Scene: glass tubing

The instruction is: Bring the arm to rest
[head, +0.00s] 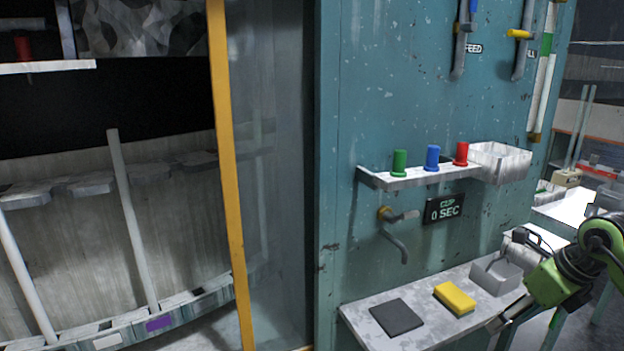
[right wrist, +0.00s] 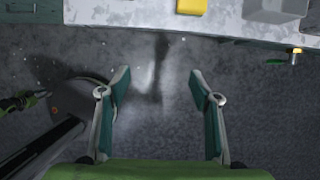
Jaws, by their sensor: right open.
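My right gripper (head: 497,289) comes in from the right edge in the head view, on a green and black arm. It is beside the front of the bench. In the right wrist view the same gripper (right wrist: 158,74) has its two teal-padded fingers spread wide, with only the dark floor between them. It is open and empty, and its fingertips are apart from the bench edge. My left gripper does not show clearly in either view.
The bench (head: 362,318) carries a dark pad (head: 397,317), a yellow sponge (head: 455,298) and a grey block (head: 495,274). Above it, a wall shelf (head: 420,179) holds green, blue and red cylinders beside a white bin (head: 500,163). Open floor (right wrist: 165,125) lies below the gripper.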

